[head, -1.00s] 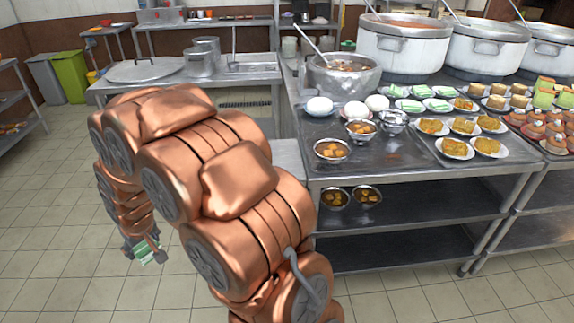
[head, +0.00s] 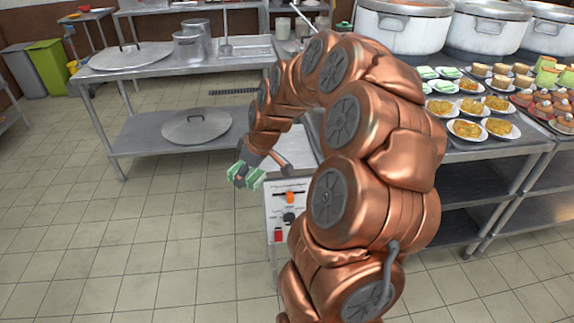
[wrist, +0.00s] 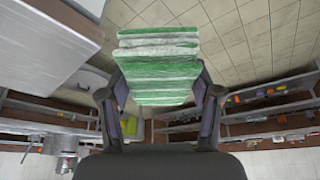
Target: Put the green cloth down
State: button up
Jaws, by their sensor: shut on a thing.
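The green cloth (wrist: 160,68) is folded, with green and white stripes. In the wrist view it sits between the two fingers of my gripper (wrist: 160,95), which is shut on it. In the head view my gripper (head: 247,172) hangs at the middle left of the picture with the cloth (head: 256,178) showing at its tip. The cloth is in the air, beside the front panel of a steel unit with knobs (head: 288,215). My arm hides part of the counter behind it.
A steel table (head: 140,72) with pots and a lid stands at the back left, another lid (head: 197,126) on its lower shelf. The right counter holds large stockpots (head: 403,28) and plates of food (head: 467,128). The tiled floor (head: 130,240) at left is clear.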

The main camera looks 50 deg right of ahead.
jog(key=s+d+r+n+y+b, duration=0.1)
jog(key=s+d+r+n+b, duration=0.15)
jog(key=s+d, duration=1.15)
jog(key=p, duration=0.3)
send_over(285, 160)
jog(key=s, duration=0.1)
jog(key=shift+d+f+g, duration=0.2)
jog(key=shift+f+g, duration=0.1)
jog(key=shift+f, duration=2.15)
jog(key=shift+f, duration=0.15)
jog(key=o, duration=1.1)
